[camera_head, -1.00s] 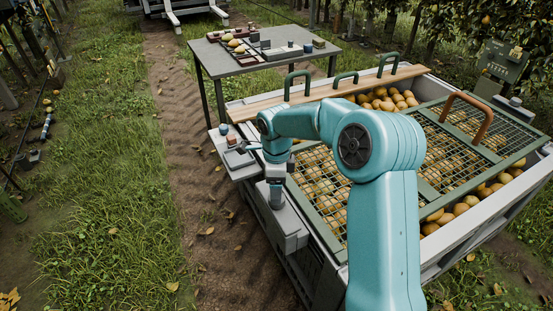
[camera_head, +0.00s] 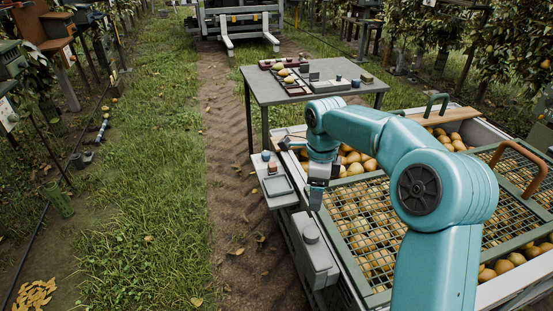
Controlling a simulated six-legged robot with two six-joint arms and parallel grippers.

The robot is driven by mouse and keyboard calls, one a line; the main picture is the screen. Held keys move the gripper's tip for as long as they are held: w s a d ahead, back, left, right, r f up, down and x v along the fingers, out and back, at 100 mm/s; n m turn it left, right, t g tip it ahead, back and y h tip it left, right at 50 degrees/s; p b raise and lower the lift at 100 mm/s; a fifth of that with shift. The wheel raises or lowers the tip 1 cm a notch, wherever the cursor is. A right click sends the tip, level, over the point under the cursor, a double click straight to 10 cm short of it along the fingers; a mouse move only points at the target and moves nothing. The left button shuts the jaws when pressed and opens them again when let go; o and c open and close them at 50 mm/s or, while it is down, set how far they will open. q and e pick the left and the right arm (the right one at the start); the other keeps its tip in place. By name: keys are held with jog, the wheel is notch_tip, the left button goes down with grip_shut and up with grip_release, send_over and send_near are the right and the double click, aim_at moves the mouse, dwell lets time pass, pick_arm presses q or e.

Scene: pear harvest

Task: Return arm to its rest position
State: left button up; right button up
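My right arm, teal, comes in from the bottom right and bends over the pear bin (camera_head: 503,292). Its gripper (camera_head: 317,201) points down at the bin's left edge, beside the green-framed mesh grid (camera_head: 352,219). The fingers are small and close to the arm, so I cannot tell whether they are open or shut. I see nothing clearly held. My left arm and gripper are not in view.
A side shelf holds a small tray (camera_head: 278,185) above a grey box (camera_head: 314,252). A grey table (camera_head: 262,88) with trays stands behind.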

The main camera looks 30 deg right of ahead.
jog(key=shift+a, duration=0.1)
jog(key=s+a+f+n+g+y, duration=0.1)
jog(key=s+a+f+n+g, duration=0.15)
jog(key=a+f, duration=0.6)
jog(key=s+a+f+n+g+y, duration=0.15)
jog(key=s+a+f+n, duration=0.35)
jog(key=f, duration=0.7)
jog(key=s+a+f+n+t+y, duration=0.1)
jog(key=s+a+f+n+y, duration=0.1)
jog(key=s+a+f+n, duration=1.1)
notch_tip(320, 180, up, 15)
jog(key=w+a+n+t+p, duration=0.1)
jog(key=w+n+t+p, duration=0.1)
jog(key=p, duration=1.1)
jog(key=n+t, duration=0.1)
jog(key=n, duration=0.1)
jog(key=shift+a+n+p, duration=0.15)
jog(key=shift+n+p, duration=0.15)
jog(key=shift+n, duration=0.05)
